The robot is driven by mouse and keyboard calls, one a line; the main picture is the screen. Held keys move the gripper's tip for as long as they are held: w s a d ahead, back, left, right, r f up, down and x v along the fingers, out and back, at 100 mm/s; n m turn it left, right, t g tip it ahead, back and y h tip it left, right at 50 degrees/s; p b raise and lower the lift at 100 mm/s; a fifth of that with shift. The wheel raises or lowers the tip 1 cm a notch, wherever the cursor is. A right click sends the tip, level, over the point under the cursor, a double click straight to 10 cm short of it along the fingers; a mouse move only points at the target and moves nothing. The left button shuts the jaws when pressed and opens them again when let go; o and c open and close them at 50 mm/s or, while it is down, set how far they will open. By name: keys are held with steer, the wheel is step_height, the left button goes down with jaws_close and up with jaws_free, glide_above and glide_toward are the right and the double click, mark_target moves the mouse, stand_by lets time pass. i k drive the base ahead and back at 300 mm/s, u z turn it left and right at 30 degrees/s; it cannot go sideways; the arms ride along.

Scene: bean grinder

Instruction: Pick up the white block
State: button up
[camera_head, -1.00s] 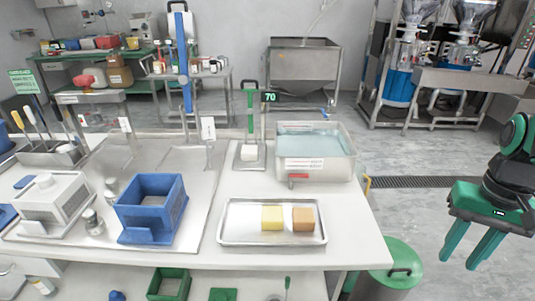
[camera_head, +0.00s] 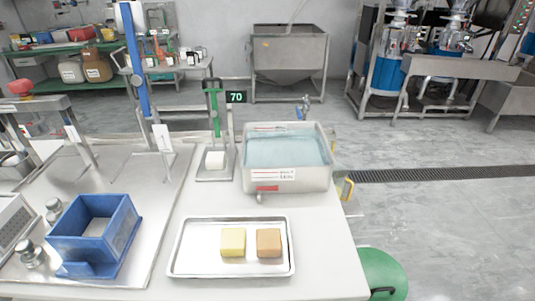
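The white block (camera_head: 215,160) sits on the small grey stand of a green-handled device (camera_head: 213,112) showing "70". This stands toward the back of the white table, left of the water basin. My gripper is not in view now, so I cannot see whether it is open or holds anything.
A metal tray (camera_head: 199,263) holds a yellow block (camera_head: 233,242) and a brown block (camera_head: 268,242) near the front. A water-filled basin (camera_head: 286,180) stands right of the white block. A blue bin (camera_head: 97,235) is at left. A green barrel (camera_head: 384,272) stands beside the table.

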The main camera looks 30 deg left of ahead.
mark_target(215, 159)
steer(key=z, duration=1.5)
steer(key=k, duration=2.15)
steer(key=u, duration=2.3)
steer(key=i, duration=0.65)
steer(key=u, duration=0.2)
